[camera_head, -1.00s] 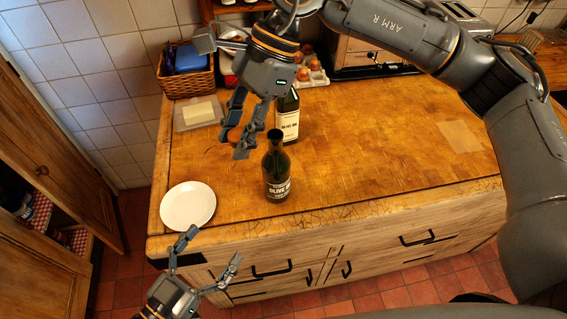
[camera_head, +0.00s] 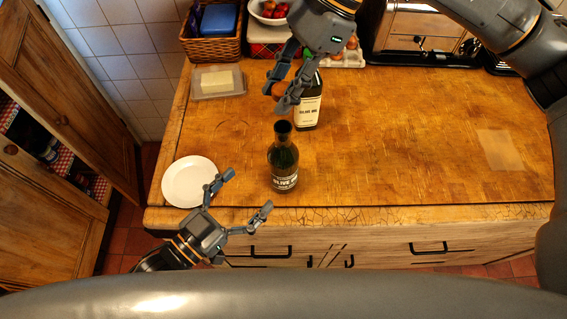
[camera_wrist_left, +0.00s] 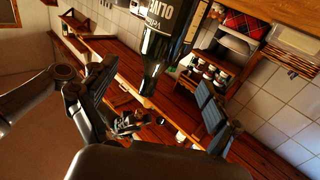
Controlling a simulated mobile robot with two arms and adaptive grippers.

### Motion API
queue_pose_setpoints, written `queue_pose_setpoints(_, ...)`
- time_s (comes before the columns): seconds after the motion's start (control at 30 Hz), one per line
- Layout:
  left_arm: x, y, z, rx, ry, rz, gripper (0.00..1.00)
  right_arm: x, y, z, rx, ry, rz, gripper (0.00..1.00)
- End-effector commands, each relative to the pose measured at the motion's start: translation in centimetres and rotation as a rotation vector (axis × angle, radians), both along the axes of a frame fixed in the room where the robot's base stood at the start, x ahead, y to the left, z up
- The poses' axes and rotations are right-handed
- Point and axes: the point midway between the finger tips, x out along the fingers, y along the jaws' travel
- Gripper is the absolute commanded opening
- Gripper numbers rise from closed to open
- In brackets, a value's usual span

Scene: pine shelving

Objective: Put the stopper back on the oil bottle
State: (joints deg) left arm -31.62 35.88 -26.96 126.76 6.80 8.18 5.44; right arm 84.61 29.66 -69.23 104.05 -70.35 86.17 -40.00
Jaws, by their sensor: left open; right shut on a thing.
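A dark green olive oil bottle (camera_head: 284,160) stands upright near the worktop's front edge, its mouth uncovered. The brown stopper (camera_head: 278,90) is mostly hidden between the fingers of my right gripper (camera_head: 278,97), which is shut on it. In the head view this gripper appears just above the bottle's mouth; the exact height gap cannot be told. My left gripper (camera_head: 247,190) is open and empty, lower left of the bottle and apart from it. In the left wrist view the bottle (camera_wrist_left: 158,45) appears upside down, beyond the open fingers.
A second olive oil bottle (camera_head: 308,108) stands close behind, its top hidden by my right gripper. A white plate (camera_head: 189,181) lies to the left, a butter dish (camera_head: 216,82) behind it. A basket (camera_head: 213,47) and toaster (camera_head: 420,40) stand at the back. The worktop's right side is mostly clear.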

Motion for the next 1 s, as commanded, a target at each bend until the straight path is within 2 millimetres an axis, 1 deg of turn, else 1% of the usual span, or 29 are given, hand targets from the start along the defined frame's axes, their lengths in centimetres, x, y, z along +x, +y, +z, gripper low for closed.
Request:
queue_pose_setpoints(0.03, 0.7, -0.5, 0.1, -0.003, -0.005, 0.001, 0.89, 0.0, 0.0, 0.0, 0.0, 0.0, 0.0, 0.18)
queue_pose_setpoints(0.3, 4.6, -3.9, 0.2, -0.003, -0.005, 0.001, 0.89, 0.0, 0.0, 0.0, 0.0, 0.0, 0.0, 0.18)
queue_pose_setpoints(0.5, 6.8, -6.0, 0.1, -0.002, -0.004, 0.001, 0.89, 0.0, 0.0, 0.0, 0.0, 0.0, 0.0, 0.18)
queue_pose_setpoints(0.7, 7.7, -6.9, 0.1, -0.001, -0.001, 0.0, 0.89, 0.0, 0.0, 0.0, 0.0, 0.0, 0.0, 0.18)
queue_pose_setpoints(1.0, 7.9, -7.0, 0.1, -0.001, -0.001, 0.0, 0.89, 0.0, 0.0, 0.0, 0.0, 0.0, 0.0, 0.18)
